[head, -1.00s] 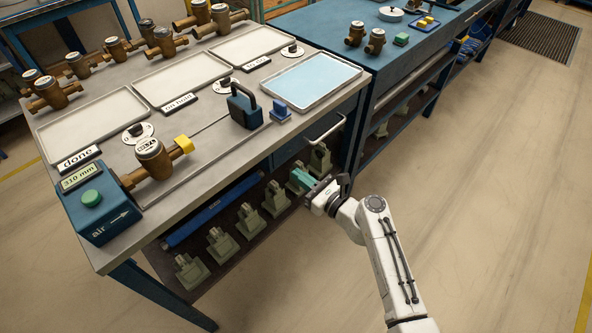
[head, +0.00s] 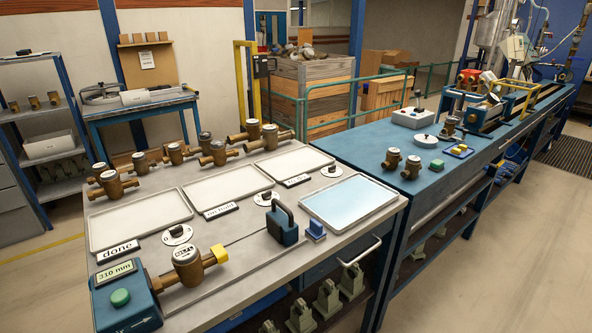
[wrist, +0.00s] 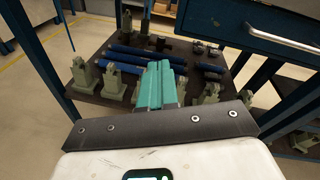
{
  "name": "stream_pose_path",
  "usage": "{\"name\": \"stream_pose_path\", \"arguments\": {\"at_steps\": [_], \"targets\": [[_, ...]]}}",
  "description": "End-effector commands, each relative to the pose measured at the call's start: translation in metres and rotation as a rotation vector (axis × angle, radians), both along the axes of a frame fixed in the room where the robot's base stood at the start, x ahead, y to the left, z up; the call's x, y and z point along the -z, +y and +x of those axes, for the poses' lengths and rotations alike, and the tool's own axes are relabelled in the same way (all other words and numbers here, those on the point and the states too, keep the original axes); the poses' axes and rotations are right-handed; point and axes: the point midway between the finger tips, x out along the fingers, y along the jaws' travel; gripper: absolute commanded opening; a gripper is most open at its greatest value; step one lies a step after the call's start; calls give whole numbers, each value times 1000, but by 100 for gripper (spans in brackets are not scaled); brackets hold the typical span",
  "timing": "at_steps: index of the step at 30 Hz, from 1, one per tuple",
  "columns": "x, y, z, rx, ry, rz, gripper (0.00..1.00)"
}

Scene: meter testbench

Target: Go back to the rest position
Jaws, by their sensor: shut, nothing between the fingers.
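My gripper (wrist: 158,84) shows in the wrist view with its teal fingers together and nothing between them. It points toward the lower shelf (wrist: 215,94) under the bench and appears apart from the things on it. My gripper and arm are out of the head view. In the head view the grey bench (head: 245,262) carries a brass meter (head: 187,262) clamped beside the blue unit with the 310 mm display (head: 115,270).
Trays marked done (head: 100,235) and on hold lie on the bench, with a blue-lined tray (head: 392,206) at right. A drawer handle (head: 358,250) juts from the bench front. Open floor (head: 480,270) lies to the right.

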Motion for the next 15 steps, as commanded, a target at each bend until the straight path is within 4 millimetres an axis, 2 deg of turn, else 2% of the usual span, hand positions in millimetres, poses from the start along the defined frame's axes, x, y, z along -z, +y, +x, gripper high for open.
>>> {"name": "stream_pose_path", "arguments": {"at_steps": [1, 3, 7, 11, 15], "targets": [[10, 5, -22, -71, -47, -150, 0], [23, 7, -54, -194, -125, -387, 0], [44, -6, -114, -453, -252, -810, 0], [53, -37, -176, -749, -343, -1179, 0], [44, -82, -238, -1088, -384, -1481, 0]]}}
